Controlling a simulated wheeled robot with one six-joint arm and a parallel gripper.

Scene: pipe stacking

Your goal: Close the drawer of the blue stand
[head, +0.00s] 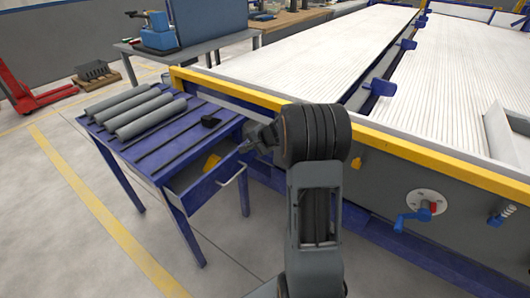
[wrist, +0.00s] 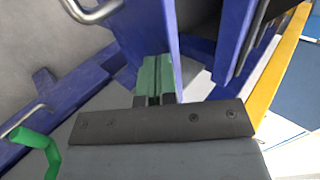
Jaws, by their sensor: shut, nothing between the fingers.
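The blue stand (head: 160,154) is at the left in the head view, beside the large table. Its drawer (head: 205,180) is pulled out partway, with a yellow item (head: 211,163) inside. The drawer's metal handle (head: 233,176) shows at its front, and a metal handle (wrist: 92,12) also shows at the top left of the wrist view. My gripper (head: 244,147) is beside the drawer's right end, its fingertips partly hidden by my wrist. In the wrist view my gripper (wrist: 157,65) is shut and empty, close to a blue panel. I cannot tell whether they touch.
The large table's yellow rail (head: 420,157) runs close behind my arm. A blue crank (head: 408,220) sticks out at the right. The floor in front of the stand is clear.

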